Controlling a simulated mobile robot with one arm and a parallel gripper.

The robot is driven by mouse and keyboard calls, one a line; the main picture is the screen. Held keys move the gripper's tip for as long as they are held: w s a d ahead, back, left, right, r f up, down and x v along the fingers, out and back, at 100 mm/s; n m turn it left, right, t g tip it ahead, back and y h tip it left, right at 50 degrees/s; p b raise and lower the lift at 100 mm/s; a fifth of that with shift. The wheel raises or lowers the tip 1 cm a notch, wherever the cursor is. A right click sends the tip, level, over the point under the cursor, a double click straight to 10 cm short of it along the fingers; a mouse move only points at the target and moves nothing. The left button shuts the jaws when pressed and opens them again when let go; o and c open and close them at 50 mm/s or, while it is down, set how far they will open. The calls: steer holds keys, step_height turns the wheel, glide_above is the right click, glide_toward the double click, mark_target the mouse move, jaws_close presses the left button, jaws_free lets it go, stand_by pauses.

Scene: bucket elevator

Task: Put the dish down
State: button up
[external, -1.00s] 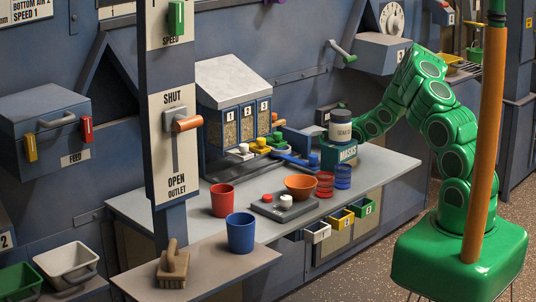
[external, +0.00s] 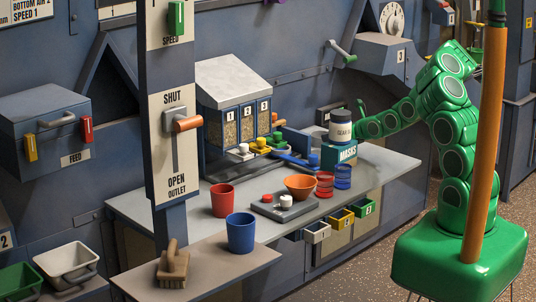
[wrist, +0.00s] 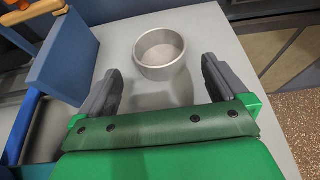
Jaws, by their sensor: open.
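The dish (wrist: 148,72) is a round grey metal dish with an upright wall. In the wrist view it sits upright on the grey bench top (wrist: 222,38), just past my fingertips. My gripper (wrist: 161,70) is open, its two dark fingers apart with bare bench between them. The dish appears clear of both fingers. In the external view my gripper and the dish are hidden behind the jar and the MASKS box.
A dark-lidded jar (external: 340,129) stands on the MASKS box (external: 339,155). An orange bowl (external: 300,187), red cup (external: 222,200) and blue cup (external: 240,233) stand further left. A blue block (wrist: 65,57) is left of the dish. The bench edge lies to the right.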

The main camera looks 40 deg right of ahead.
steer(key=shift+v, duration=1.9)
